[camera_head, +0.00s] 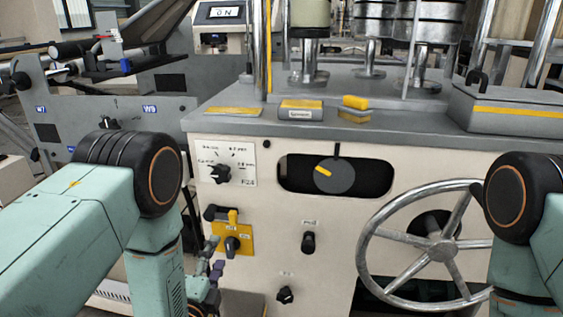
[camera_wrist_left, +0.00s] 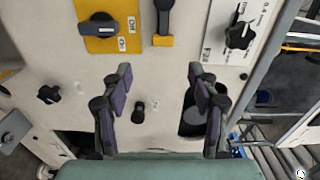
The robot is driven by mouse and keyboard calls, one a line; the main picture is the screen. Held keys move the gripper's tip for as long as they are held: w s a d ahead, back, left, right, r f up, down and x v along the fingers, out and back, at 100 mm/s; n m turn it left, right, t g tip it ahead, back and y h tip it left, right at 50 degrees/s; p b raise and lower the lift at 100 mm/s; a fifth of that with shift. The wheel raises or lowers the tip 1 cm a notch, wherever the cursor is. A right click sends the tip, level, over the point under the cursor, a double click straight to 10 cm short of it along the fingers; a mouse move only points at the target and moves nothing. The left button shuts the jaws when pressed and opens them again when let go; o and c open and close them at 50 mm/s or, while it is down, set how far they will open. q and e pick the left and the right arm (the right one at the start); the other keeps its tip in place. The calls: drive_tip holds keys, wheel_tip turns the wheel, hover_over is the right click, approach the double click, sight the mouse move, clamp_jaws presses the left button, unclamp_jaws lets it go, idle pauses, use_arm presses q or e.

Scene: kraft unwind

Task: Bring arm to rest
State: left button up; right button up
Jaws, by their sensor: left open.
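My left gripper (camera_head: 214,258) is low in the head view, just in front of the cream machine panel, partly behind my own arm. In the left wrist view its two dark fingers (camera_wrist_left: 160,70) stand apart with nothing between them, so it is open and empty. A dark switch on a yellow plate (camera_head: 246,240) is just right of the gripper; a yellow plate with a dark handle (camera_wrist_left: 98,28) shows in the wrist view. My right arm comes in at the right edge of the head view; its gripper is outside the frame.
A large metal handwheel (camera_head: 365,246) stands out at the panel's right. A selector knob (camera_head: 221,174), a black knob (camera_head: 308,241) and a lower knob (camera_head: 285,295) project from the panel. Yellow-and-grey blocks (camera_head: 301,109) lie on the ledge above. A grey machine frame stands at left.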

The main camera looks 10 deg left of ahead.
use_arm(q)
drive_tip(key=s+a+f+n+g+p, duration=0.1)
drive_tip(key=s+f+n+g, duration=0.8)
drive_tip(key=s+f+n, duration=0.35)
drive_tip(key=s+r+n+g+p, duration=0.1)
drive_tip(key=s+n+g+p, duration=0.3)
drive_tip(key=s, duration=1.9)
drive_tip(key=n+g, duration=0.2)
drive_tip(key=g, duration=0.2)
drive_tip(key=shift+a+g, duration=0.35)
drive_tip(key=shift+g, duration=0.05)
drive_tip(key=shift+r, duration=0.1)
